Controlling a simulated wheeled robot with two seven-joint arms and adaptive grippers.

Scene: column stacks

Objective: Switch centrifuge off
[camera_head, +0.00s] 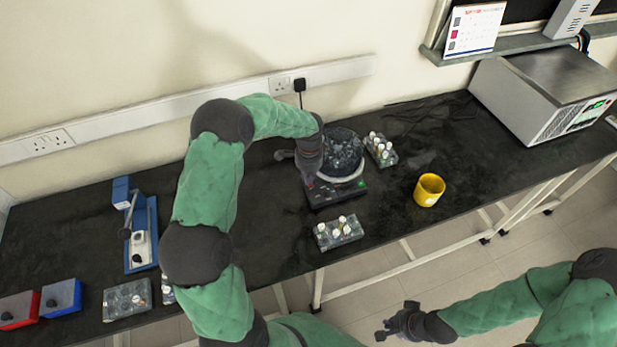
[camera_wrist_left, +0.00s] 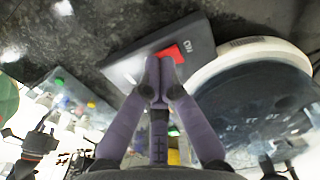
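The centrifuge stands on the bench, with a dark round top (camera_head: 345,150) on a black base (camera_head: 340,192). In the left wrist view I see the base (camera_wrist_left: 150,62), the pale rim (camera_wrist_left: 255,48) of the round part and a red switch (camera_wrist_left: 182,50) beside white lettering. My left gripper (camera_head: 311,182) is over the front left of the base. Its fingers (camera_wrist_left: 162,80) are together with nothing between them, their tips at the red switch and partly covering it. I cannot tell whether they touch it. My right gripper (camera_head: 392,322) is open and empty, in front of the bench.
Tube racks stand right of the centrifuge (camera_head: 381,150) and in front of it (camera_head: 338,233). A yellow mug (camera_head: 429,190) is further right. A large grey machine (camera_head: 545,95) fills the back right. A blue press (camera_head: 140,235) stands left of my left arm.

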